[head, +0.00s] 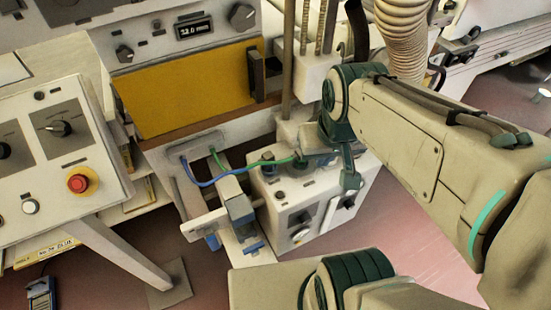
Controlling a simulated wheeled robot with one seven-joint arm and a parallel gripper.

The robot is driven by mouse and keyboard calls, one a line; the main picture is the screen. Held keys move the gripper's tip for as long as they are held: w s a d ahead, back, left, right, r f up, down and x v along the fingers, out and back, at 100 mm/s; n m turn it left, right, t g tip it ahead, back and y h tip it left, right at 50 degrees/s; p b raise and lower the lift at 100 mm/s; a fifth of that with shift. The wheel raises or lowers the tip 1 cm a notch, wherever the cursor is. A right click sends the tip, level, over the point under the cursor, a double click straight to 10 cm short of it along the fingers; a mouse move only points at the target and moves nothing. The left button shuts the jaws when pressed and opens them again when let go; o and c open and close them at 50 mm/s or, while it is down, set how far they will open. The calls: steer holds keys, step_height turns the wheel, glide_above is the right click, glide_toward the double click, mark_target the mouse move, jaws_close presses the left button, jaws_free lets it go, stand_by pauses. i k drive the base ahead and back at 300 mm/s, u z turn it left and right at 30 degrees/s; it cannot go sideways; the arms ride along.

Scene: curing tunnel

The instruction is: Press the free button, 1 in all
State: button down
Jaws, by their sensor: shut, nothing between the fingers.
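Which button is the free one I cannot tell from this view. The sloped control panel (22,180) at the left has a small white round button (30,206) and a red mushroom button (78,183) on a yellow ring. A white box (305,208) in the middle has a dark round knob or button (280,195) on its top. My gripper (350,181) is small and dark green in the head view, hanging at the upper right part of this box. It looks shut and empty, and whether it touches the box I cannot tell. My arm hides part of the box.
A machine with a yellow door (190,90) stands behind. A blue cable (205,183) and a green cable (255,166) run from its front towards the box. A bracket with a blue-grey block (240,208) stands left of the box. Pinkish floor (400,225) is open at right.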

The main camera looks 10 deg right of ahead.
mark_target(280, 195)
steer(key=u, duration=1.15)
steer(key=k, duration=0.5)
steer(key=z, duration=1.1)
